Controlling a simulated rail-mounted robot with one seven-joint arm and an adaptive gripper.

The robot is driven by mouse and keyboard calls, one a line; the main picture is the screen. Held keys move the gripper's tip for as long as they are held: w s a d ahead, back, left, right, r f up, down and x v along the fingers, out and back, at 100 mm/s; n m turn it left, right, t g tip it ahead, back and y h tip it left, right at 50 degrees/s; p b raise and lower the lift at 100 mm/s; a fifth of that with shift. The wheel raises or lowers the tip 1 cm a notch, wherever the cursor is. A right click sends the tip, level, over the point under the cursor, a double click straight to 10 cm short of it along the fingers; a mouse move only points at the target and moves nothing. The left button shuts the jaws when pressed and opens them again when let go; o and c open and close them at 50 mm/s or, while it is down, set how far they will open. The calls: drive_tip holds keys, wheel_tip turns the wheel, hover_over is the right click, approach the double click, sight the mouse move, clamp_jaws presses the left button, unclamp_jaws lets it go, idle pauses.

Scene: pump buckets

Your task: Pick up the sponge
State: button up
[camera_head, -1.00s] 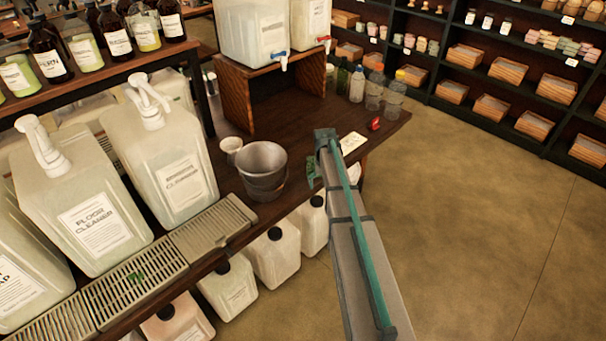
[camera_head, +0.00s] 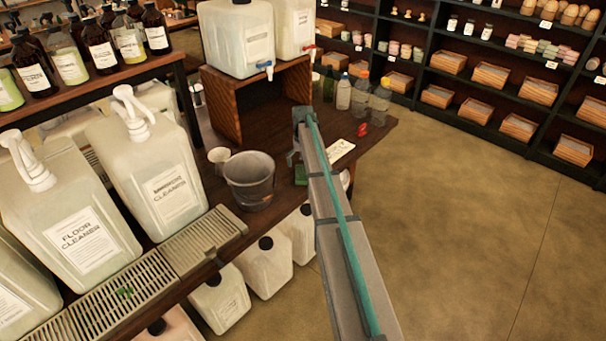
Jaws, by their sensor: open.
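A small dark green block (camera_head: 301,175), which looks like the sponge, lies on the wooden table to the right of the grey bucket (camera_head: 249,182). My arm partly covers that spot, so its full shape is unclear. My gripper (camera_head: 292,160) hangs down from the end of my arm, just above and slightly left of the green block. The gripper is open and looks empty; its fingers are small and partly hidden. I cannot tell how high it is above the table.
A white cup (camera_head: 219,155) stands beside the bucket. A white card (camera_head: 341,150) and a red object (camera_head: 362,130) lie right of my arm. Bottles (camera_head: 343,93) and a wooden stand (camera_head: 225,105) are behind. Large cleaner jugs (camera_head: 160,175) and a drip tray (camera_head: 110,295) are left.

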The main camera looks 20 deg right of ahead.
sight(303, 171)
drive_tip(key=shift+f+p, duration=1.25)
drive_tip(key=shift+f, duration=1.3)
drive_tip(key=c, duration=0.9)
drive_tip(key=shift+o, duration=0.2)
drive_tip(key=shift+r, duration=0.15)
drive_tip(key=shift+r+b, duration=0.5)
drive_tip(key=shift+b, duration=0.15)
drive_tip(key=s+a+r+b, duration=0.1)
drive_tip(key=s+r+b, duration=0.4)
drive_tip(key=s+r, duration=0.6)
drive_tip(key=s, duration=0.3)
drive_tip(key=shift+a+r+b, duration=0.35)
drive_tip(key=shift+b, duration=0.05)
